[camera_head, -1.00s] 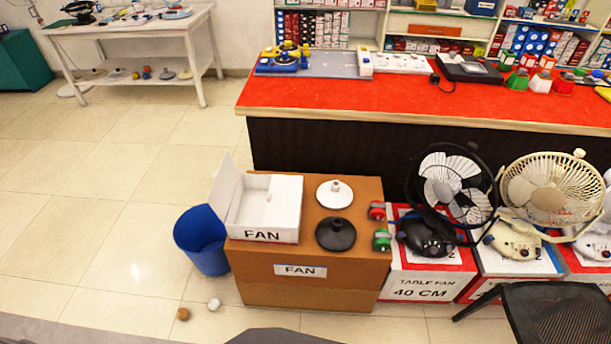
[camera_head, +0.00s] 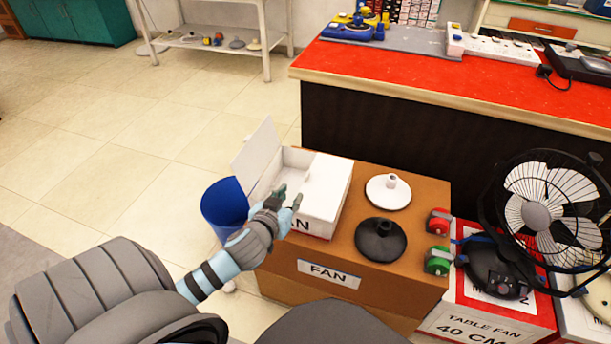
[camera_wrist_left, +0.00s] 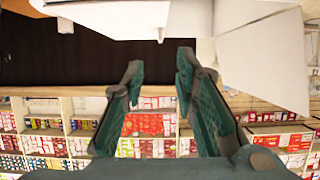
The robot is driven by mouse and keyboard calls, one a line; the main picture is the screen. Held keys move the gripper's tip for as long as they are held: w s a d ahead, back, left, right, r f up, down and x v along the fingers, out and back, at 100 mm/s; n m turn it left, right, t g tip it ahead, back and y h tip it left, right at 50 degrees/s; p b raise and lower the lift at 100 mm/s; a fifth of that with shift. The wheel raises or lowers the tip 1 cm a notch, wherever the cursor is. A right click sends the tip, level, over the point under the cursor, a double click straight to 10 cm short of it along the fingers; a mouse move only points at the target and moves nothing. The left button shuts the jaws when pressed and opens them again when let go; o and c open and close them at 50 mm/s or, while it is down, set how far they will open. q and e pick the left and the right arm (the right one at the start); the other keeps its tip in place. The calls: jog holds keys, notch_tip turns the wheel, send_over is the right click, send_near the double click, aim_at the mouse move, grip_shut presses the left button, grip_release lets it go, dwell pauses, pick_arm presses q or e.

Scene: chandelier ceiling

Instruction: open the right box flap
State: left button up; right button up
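The white fan box (camera_head: 330,217) sits on a large brown carton (camera_head: 410,250) in the head view. Its left flap (camera_head: 257,158) stands up and leans outward. Its right flap (camera_head: 329,183) lies flat over the right part of the box; the left part is uncovered. My left gripper (camera_head: 289,195) is at the box's near side, in front of the opening, with its fingers apart and empty. In the left wrist view, the open fingers (camera_wrist_left: 160,63) point toward white box panels (camera_wrist_left: 120,14), with another white panel (camera_wrist_left: 262,58) at right. Contact cannot be told. My right gripper is out of view.
A white round base (camera_head: 388,193) and a black one (camera_head: 381,240) stand right of the box on the carton. A blue bin (camera_head: 222,205) is at left on the floor. A red-topped counter (camera_head: 430,85) is behind; a black fan (camera_head: 540,212) stands at right.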

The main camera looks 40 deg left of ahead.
pick_arm(q)
jog(key=b, duration=0.3)
send_near(306, 178)
jog(key=x, duration=0.3)
jog(key=shift+w+a+f, duration=0.1)
jog(key=shift+w+f, duration=0.05)
jog(key=shift+f, duration=0.05)
jog(key=b+x, duration=0.1)
jog(key=x, duration=0.4)
jog(key=shift+b, duration=0.4)
jog(key=shift+w+a, duration=0.15)
jog(key=shift+w, duration=0.3)
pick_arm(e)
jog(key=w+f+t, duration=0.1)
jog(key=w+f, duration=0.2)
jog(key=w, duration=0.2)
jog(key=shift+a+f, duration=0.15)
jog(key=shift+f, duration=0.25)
pick_arm(q)
grip_shut()
